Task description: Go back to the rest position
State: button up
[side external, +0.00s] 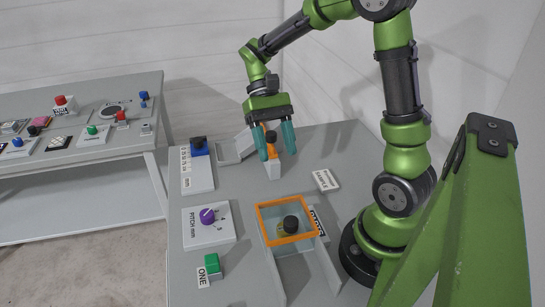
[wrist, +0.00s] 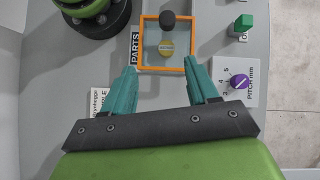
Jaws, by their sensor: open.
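My gripper (side external: 277,152) is open above the far part of the grey table (side external: 240,180), pointing down. In the wrist view its two teal fingers (wrist: 160,66) are spread apart with nothing held between them. In the side view a small white block with an orange and black top (side external: 273,168) shows between the fingers. I cannot tell its distance from them. The rest position itself is not marked in either view.
A second bench (side external: 75,160) stands left.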

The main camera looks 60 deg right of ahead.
jog(key=s+a+r+n+t+h, duration=0.2)
jog(key=a+r+t, duration=0.3)
jog(key=t, duration=0.8)
jog(key=shift+s+r+h, duration=0.5)
jog(key=shift+s+r, duration=0.1)
jog(key=shift+r, duration=0.7)
